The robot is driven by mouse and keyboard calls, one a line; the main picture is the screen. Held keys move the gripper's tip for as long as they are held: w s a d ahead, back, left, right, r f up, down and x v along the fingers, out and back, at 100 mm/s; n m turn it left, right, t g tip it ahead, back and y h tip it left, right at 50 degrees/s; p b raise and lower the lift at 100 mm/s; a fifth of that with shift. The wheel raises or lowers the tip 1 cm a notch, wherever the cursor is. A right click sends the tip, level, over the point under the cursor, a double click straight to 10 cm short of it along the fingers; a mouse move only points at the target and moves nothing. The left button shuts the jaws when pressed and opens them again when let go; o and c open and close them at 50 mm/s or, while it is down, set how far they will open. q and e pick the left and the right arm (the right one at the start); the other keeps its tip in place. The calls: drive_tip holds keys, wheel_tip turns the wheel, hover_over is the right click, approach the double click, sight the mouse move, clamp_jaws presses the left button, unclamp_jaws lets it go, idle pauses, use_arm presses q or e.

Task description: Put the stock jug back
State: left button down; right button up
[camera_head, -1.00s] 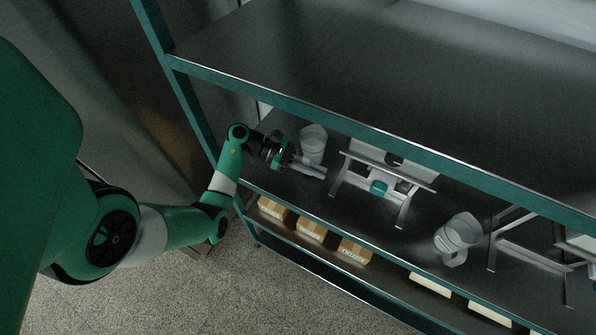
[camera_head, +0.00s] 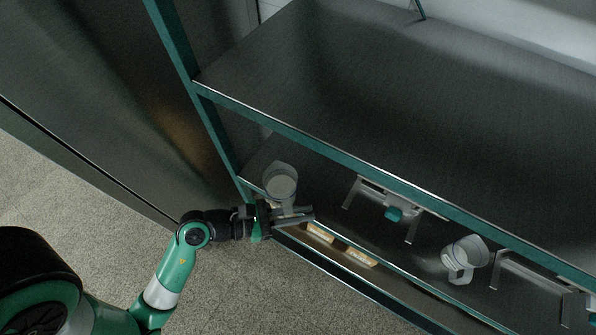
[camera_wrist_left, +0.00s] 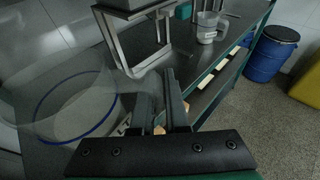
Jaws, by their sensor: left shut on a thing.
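A clear jug (camera_head: 281,182) stands upright at the left end of the middle shelf (camera_head: 340,195), near its front edge. My left gripper (camera_head: 300,217) is shut on the jug's handle side, with its fingers along the shelf's front edge. In the left wrist view the jug (camera_wrist_left: 75,108), with a blue ring low on it, is beside the fingers (camera_wrist_left: 160,108) on the left. The handle is mostly hidden by the fingers. I cannot tell whether the jug touches the shelf. My right gripper is not in view.
A second clear jug (camera_head: 462,258) stands farther right on the shelf. A metal stand (camera_head: 375,195) with a teal part is between the jugs; another stand (camera_head: 530,275) is at right. Cartons (camera_head: 340,245) sit below. A blue drum (camera_wrist_left: 268,55) stands beyond the shelf.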

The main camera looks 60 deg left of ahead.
use_arm(q)
drive_tip(key=w+a+f+b, duration=0.1)
drive_tip(key=w+a+f, duration=0.1)
drive_tip(key=w+f, duration=0.1)
drive_tip(key=w+a+f+b, duration=0.2)
drive_tip(key=w+f, duration=0.1)
drive_tip(key=w, duration=0.1)
drive_tip(key=w+a+f+b, duration=0.2)
drive_tip(key=w+f, duration=0.1)
drive_tip(key=w, duration=0.1)
drive_tip(key=shift+w, duration=0.35)
drive_tip(key=shift+w+a+f, duration=0.15)
drive_tip(key=shift+w+f, duration=0.15)
drive_tip(key=shift+f, duration=0.2)
drive_tip(key=shift+a+f+b, duration=0.1)
drive_tip(key=shift+f+b, duration=0.7)
drive_tip(key=shift+f, duration=0.65)
drive_tip(key=shift+f, duration=0.1)
drive_tip(key=c, duration=0.9)
unclamp_jaws()
